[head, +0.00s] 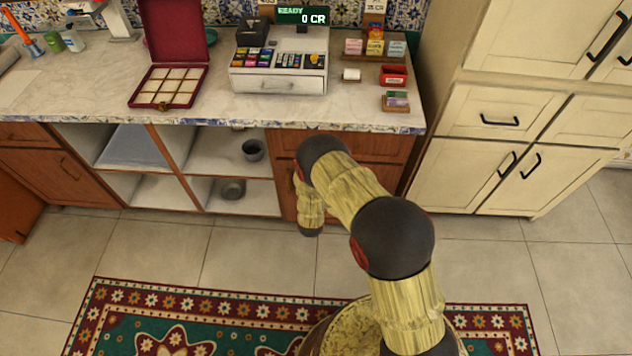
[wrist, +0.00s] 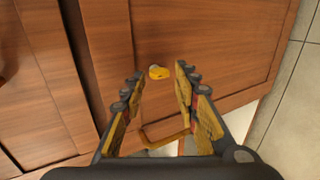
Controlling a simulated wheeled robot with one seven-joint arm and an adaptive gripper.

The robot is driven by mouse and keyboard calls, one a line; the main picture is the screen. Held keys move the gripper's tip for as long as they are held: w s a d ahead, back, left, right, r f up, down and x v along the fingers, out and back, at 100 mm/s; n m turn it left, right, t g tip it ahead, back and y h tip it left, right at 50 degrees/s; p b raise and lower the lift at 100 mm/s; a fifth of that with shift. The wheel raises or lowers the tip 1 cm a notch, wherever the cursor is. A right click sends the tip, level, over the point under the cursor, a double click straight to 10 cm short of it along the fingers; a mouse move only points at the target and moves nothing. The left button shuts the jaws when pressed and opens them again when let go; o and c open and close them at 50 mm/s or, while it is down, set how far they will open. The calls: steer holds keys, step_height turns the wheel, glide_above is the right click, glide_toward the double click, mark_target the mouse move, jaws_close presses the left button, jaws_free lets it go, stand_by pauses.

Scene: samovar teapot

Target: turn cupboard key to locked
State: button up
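The cupboard key (wrist: 158,72) is a small yellow piece on the reddish-brown wooden cupboard door (wrist: 215,45) in the wrist view. My gripper (wrist: 158,80) is open, with its two fingers apart on either side of the key in the picture. The fingers do not appear to touch the key, and the depth between them is unclear. A brass-coloured handle (wrist: 165,135) shows below the key, partly behind the fingers. In the head view my arm covers much of the cupboard (head: 385,147), and the key is hidden.
The counter (head: 330,110) above holds a cash register (head: 278,75) and an open red box (head: 170,85). Open shelves (head: 205,150) with grey pots are to the left. Cream cupboards (head: 480,180) stand to the right. A patterned rug (head: 130,310) lies on the tiled floor.

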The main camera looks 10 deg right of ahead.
steer(key=v, duration=1)
steer(key=s+a+f+m+g+y, duration=0.1)
steer(key=s+a+f+m+g, duration=0.15)
steer(key=s+f, duration=0.2)
steer(key=s+a+f+m+g+y, duration=0.1)
steer(key=s+f+m+g, duration=0.2)
steer(key=s+f, duration=0.15)
steer(key=s+a+r+m+g+y, duration=0.2)
steer(key=s+a+r+m+g, duration=0.15)
steer(key=s+r, duration=0.3)
steer(key=s+d+r+m, duration=0.2)
steer(key=s+r, duration=0.3)
steer(key=r, duration=1.2)
steer(key=s+d+r+m+t+p, duration=0.1)
steer(key=s+d+r, duration=0.4)
steer(key=r, duration=1.3)
steer(key=s+d+r+m+t, duration=0.1)
steer(key=s+r, duration=0.4)
steer(key=r, duration=1.2)
steer(key=shift+d+r+m, duration=0.15)
steer(key=shift+d+m, duration=0.65)
steer(key=shift+d, duration=0.35)
